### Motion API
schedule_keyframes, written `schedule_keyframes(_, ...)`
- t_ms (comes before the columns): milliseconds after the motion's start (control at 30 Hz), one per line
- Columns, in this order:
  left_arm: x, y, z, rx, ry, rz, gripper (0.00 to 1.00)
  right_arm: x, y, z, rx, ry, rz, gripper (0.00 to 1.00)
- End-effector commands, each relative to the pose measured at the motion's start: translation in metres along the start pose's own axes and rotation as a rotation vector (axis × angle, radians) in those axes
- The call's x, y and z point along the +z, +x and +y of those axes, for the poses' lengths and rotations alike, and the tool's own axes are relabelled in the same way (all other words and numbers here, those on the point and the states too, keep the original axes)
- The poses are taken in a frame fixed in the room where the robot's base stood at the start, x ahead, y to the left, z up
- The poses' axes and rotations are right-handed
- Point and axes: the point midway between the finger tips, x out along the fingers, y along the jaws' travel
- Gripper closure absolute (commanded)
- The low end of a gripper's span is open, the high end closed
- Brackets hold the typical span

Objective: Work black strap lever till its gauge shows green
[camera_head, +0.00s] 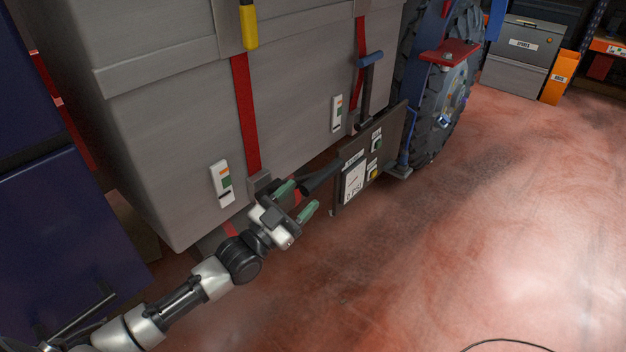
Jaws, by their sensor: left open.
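The black strap lever (322,177) sticks out to the right, low on the grey crate's front, from a ratchet at the foot of a red strap (245,110). A white gauge plate (222,184) with a small coloured window is left of this ratchet; its reading is too small to tell. My left gripper (297,200) has two green-tipped fingers spread apart. It is open and empty, just below and left of the black lever's grip. I cannot tell if it touches the lever. My right gripper is not in view.
A dark panel (379,136) with a 0 PSI display stands close right of the lever. A big tire (441,90) stands at right. The red floor at right is mostly clear.

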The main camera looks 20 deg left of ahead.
Motion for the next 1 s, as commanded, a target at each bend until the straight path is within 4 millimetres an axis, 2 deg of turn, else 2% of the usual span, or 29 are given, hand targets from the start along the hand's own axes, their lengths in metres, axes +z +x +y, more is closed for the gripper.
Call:
schedule_keyframes(100, -0.002, 0.021, -0.001, -0.001, 0.000, 0.001, 0.45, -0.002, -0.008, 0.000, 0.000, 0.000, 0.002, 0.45)
schedule_keyframes(233, -0.001, 0.033, -0.001, 0.000, 0.001, 0.000, 0.45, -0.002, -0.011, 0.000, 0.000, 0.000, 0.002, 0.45)
schedule_keyframes(633, 0.000, 0.039, 0.000, 0.001, 0.001, -0.001, 0.47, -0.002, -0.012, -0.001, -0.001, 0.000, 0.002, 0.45)
schedule_keyframes(900, 0.001, 0.039, 0.001, 0.002, -0.001, -0.002, 0.88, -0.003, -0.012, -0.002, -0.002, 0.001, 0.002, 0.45)
schedule_keyframes(1000, 0.001, 0.038, 0.001, 0.002, -0.002, -0.002, 1.00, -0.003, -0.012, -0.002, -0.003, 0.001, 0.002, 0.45)
